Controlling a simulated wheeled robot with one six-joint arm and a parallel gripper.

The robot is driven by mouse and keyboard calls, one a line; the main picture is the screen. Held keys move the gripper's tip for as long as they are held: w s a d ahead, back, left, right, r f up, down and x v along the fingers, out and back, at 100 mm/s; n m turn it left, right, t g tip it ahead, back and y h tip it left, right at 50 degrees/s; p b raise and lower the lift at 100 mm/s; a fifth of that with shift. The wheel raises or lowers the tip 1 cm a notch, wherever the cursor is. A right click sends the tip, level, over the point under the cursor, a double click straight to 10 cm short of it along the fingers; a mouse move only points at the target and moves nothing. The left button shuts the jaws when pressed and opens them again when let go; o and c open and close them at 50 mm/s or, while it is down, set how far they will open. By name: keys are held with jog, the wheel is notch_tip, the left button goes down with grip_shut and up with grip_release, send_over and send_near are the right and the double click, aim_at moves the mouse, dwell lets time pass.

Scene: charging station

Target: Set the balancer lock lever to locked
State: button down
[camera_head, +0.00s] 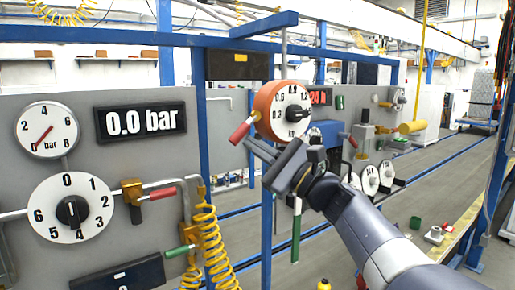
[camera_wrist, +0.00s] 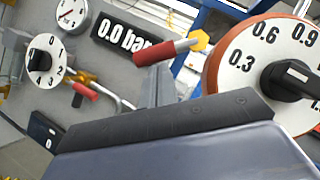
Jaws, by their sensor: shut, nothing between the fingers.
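The balancer is a round orange-rimmed unit (camera_head: 267,110) with a white dial marked 0.3 to 1.2 and a black knob. It fills the right of the wrist view (camera_wrist: 212,70). The lever, with a red grip (camera_head: 240,133), sticks out from its lower left side, tilted down to the left. In the wrist view the red grip (camera_wrist: 153,54) joins a yellow hub at the rim. My gripper (camera_head: 256,147) is shut and empty, just below the red grip. I cannot tell whether it touches the lever. Any locked marking is not readable.
A grey panel to the left carries a gauge (camera_head: 46,130), a 0.0 bar display (camera_head: 140,122), a numbered dial (camera_head: 72,208) and a red-handled valve (camera_head: 160,193). A yellow coiled hose (camera_head: 208,235) hangs beside a blue post (camera_head: 267,215). More dials (camera_head: 370,180) stand behind my arm.

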jog(key=shift+s+a+m+t+b, duration=0.3)
jog(key=shift+m+t+b, duration=0.35)
jog(key=shift+m, duration=0.35)
jog(key=a+r+m+t+b, duration=0.1)
jog(key=b, duration=0.1)
jog(key=s+a+r+m+h+b, duration=0.1)
jog(key=b, duration=0.1)
jog(key=shift+s+a+r+t, duration=0.1)
jog(key=shift+s+a+t, duration=0.15)
jog(key=shift+t, duration=0.1)
jog(key=shift+r, duration=0.2)
jog(key=shift+f, duration=0.1)
jog(key=b, duration=0.7)
send_near(241, 138)
jog(key=s+f, duration=0.2)
jog(key=s+a+f, duration=0.1)
jog(key=f, duration=0.1)
jog(key=shift+s+a, duration=0.25)
jog(key=shift+s, duration=0.15)
